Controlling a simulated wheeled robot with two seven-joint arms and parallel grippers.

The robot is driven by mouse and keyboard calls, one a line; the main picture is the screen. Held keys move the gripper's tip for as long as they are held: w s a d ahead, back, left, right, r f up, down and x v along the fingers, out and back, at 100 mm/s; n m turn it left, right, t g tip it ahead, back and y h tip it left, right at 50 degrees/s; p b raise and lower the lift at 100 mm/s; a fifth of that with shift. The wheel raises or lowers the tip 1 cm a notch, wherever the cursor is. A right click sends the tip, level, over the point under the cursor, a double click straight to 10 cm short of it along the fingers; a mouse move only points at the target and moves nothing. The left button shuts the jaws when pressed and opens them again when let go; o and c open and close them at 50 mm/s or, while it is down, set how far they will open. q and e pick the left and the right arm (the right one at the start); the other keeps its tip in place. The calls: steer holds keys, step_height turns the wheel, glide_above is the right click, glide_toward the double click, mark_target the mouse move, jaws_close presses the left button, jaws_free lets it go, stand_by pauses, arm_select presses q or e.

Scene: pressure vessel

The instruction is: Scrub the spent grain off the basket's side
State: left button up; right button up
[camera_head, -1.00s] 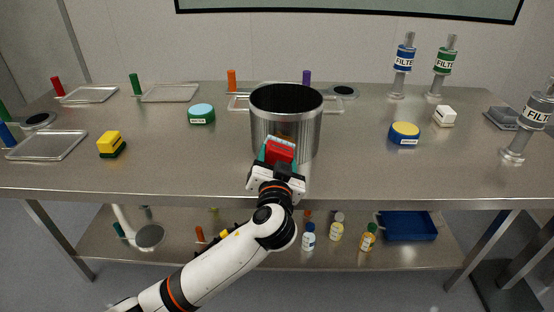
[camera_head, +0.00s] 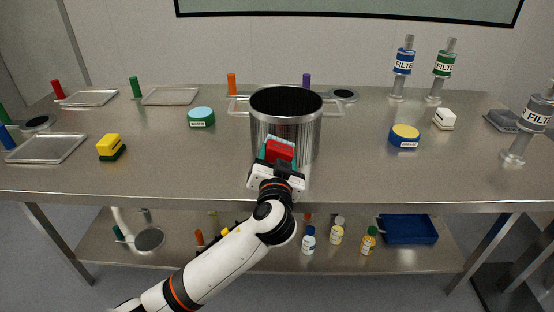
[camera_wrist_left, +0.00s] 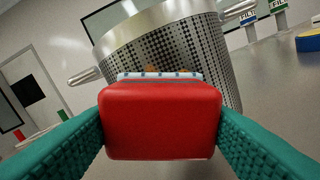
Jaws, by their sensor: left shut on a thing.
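The basket (camera_head: 300,120) is a tall perforated steel pot with side handles, standing upright near the middle of the table. In the left wrist view the basket (camera_wrist_left: 215,50) fills the upper middle, with a small brownish patch (camera_wrist_left: 152,69) on its side just above the brush. My left gripper (camera_head: 278,160) is shut on a red block-shaped brush (camera_head: 279,151) with a pale bristle strip. The brush (camera_wrist_left: 160,120) sits between the teal fingers, bristles facing the basket wall, at or very near it; contact is unclear. My right gripper is not in view.
A yellow and green sponge (camera_head: 110,147) lies to the left. A teal-topped round tub (camera_head: 201,117), a blue and yellow one (camera_head: 404,136) and a white block (camera_head: 444,118) stand around the basket. Trays (camera_head: 47,147) and filters (camera_head: 403,68) line the table's sides. The front middle is clear.

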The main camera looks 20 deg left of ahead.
mark_target(293, 153)
arm_select(q)
steer(key=shift+w, duration=0.25)
steer(key=shift+w+d+b, duration=0.2)
steer(key=shift+d+b, duration=0.05)
steer(key=shift+d, duration=0.6)
steer(key=shift+w+d+b, duration=0.2)
steer(key=shift+d+b, duration=0.05)
steer(key=shift+d, duration=0.6)
steer(key=shift+s+a, duration=0.2)
steer(key=shift+a, duration=0.75)
steer(key=shift+s+a, duration=0.2)
steer(key=shift+a, duration=0.7)
steer(key=shift+s+d+p, duration=0.1)
steer(key=shift+p, duration=0.2)
